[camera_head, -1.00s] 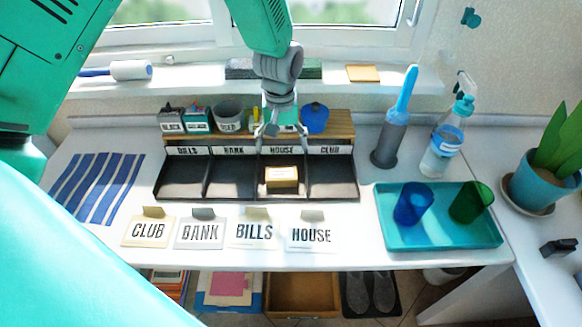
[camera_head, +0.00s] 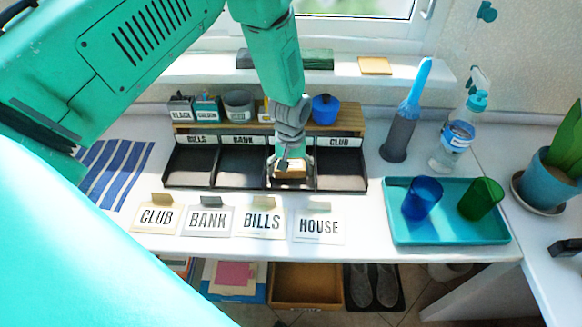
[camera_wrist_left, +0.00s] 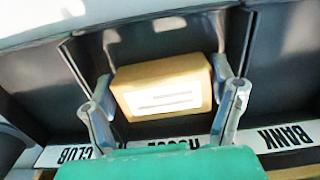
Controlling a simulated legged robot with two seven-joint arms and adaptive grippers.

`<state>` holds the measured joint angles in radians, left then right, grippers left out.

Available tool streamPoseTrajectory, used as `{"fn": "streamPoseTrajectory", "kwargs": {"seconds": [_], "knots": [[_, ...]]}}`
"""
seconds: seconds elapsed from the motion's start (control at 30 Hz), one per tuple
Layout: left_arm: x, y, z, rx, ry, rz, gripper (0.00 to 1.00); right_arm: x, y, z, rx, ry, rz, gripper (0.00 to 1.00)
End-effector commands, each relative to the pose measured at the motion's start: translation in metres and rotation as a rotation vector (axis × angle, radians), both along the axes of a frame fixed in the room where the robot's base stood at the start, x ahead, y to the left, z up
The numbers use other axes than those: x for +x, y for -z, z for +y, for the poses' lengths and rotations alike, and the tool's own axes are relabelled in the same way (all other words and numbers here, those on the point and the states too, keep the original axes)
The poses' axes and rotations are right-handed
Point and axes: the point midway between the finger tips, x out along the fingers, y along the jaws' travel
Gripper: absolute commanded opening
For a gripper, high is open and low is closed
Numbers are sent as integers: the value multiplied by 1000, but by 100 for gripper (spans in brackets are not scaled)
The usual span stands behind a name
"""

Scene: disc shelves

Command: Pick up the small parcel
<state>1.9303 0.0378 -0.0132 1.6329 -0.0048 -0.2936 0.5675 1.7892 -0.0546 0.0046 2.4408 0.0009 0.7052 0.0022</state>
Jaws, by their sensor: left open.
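The small parcel (camera_head: 291,170) is a tan box with a white label. It sits in the HOUSE compartment of the black sorting tray (camera_head: 240,184), third from the left. My left gripper (camera_head: 293,163) is over that compartment, pointing down at the parcel. In the left wrist view the parcel (camera_wrist_left: 165,88) lies between the two open fingers of the gripper (camera_wrist_left: 165,108), with a visible gap at the right finger. Whether the left finger touches it I cannot tell. The gripper partly hides the parcel and the HOUSE label in the head view. My right gripper is not in view.
A wooden shelf (camera_head: 345,130) with small containers and a blue pot (camera_head: 325,109) stands behind the tray. Several label cards, including CLUB (camera_head: 157,217), lie in front. A teal tray (camera_head: 450,238) with two cups is at right. A striped cloth (camera_head: 118,172) lies left.

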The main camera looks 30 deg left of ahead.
Motion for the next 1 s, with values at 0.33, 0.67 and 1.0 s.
{"fn": "streamPoseTrajectory", "kwargs": {"seconds": [0.33,0.67,1.0], "knots": [[0,0,0,0,0,0,42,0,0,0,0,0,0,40],[1,-2,0,0,1,-1,42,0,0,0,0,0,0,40],[1,-62,0,0,0,-4,42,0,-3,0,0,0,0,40]]}}
